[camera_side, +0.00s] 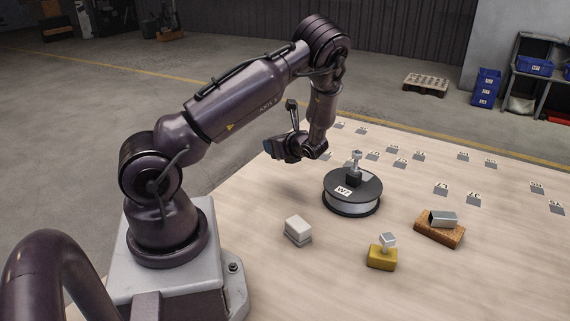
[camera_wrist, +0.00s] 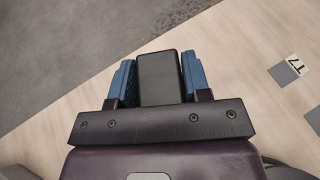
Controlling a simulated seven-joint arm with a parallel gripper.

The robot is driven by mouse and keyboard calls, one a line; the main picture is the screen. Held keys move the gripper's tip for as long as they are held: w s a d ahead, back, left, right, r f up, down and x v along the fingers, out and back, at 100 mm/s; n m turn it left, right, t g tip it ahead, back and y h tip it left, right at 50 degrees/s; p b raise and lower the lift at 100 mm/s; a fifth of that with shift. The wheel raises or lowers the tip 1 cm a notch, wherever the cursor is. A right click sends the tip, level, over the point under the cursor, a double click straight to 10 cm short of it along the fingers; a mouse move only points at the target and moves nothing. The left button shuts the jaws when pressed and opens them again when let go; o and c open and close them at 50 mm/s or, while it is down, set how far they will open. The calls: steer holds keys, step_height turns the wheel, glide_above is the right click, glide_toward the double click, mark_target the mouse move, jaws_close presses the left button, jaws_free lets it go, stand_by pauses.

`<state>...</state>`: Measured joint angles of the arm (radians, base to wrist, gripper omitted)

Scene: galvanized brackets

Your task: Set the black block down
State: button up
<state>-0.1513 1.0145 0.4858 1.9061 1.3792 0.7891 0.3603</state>
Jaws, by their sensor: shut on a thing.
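In the wrist view, the blue fingers of my gripper (camera_wrist: 159,82) are shut on a black block (camera_wrist: 160,68), one finger on each side of it. The table surface shows beyond the block. In the side view, my gripper (camera_side: 272,149) is above the table's back-left part, left of the spool and pointing left. There the held block cannot be told apart from the dark gripper. A small black block (camera_side: 354,177) with a grey bracket on it stands on a black-and-silver spool (camera_side: 352,205).
A pale block (camera_side: 298,231), a yellow block (camera_side: 382,259) with a grey bracket, and a brown block (camera_side: 437,232) bearing a metal piece stand toward the front. Several small labelled grey plates (camera_side: 473,200) lie across the back and right. Bare table (camera_side: 265,195) lies left of the spool.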

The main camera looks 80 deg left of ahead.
glide_above(285, 172)
step_height(285, 172, down, 6)
steer(key=shift+f, duration=1.7)
steer(key=o, duration=0.9)
steer(key=shift+f, duration=0.1)
